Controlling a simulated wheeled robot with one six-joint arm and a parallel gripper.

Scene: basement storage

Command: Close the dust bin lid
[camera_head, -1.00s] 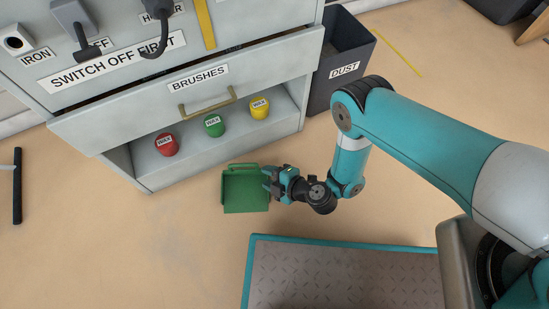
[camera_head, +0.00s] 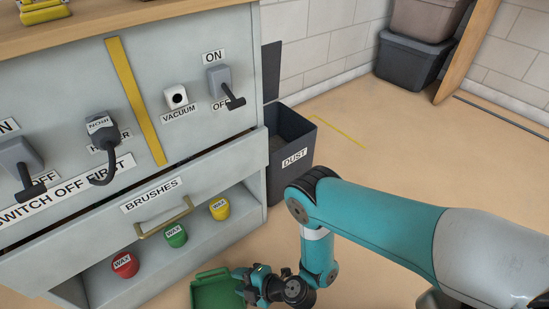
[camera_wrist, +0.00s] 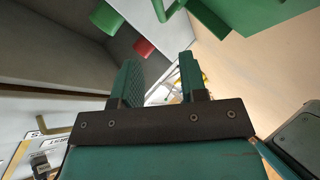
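The dust bin (camera_head: 303,154) is a dark grey open-topped box labelled DUST, standing on the floor against the right side of the grey cabinet. A dark upright panel (camera_head: 271,72), which looks like its raised lid, stands behind the opening. The lid's hinge is not clear. My gripper (camera_head: 238,281) is low over the floor in front of the cabinet, well away from the bin, at the right edge of a green dustpan (camera_head: 213,293). In the wrist view my gripper (camera_wrist: 160,72) has its two fingers apart with nothing seen between them.
The cabinet's drawer (camera_head: 100,215) labelled BRUSHES is above a shelf with red (camera_head: 125,265), green (camera_head: 176,236) and yellow (camera_head: 220,209) wax tins. Switches line the cabinet front. Stacked storage boxes (camera_head: 412,62) stand at the back right. The floor right of the bin is clear.

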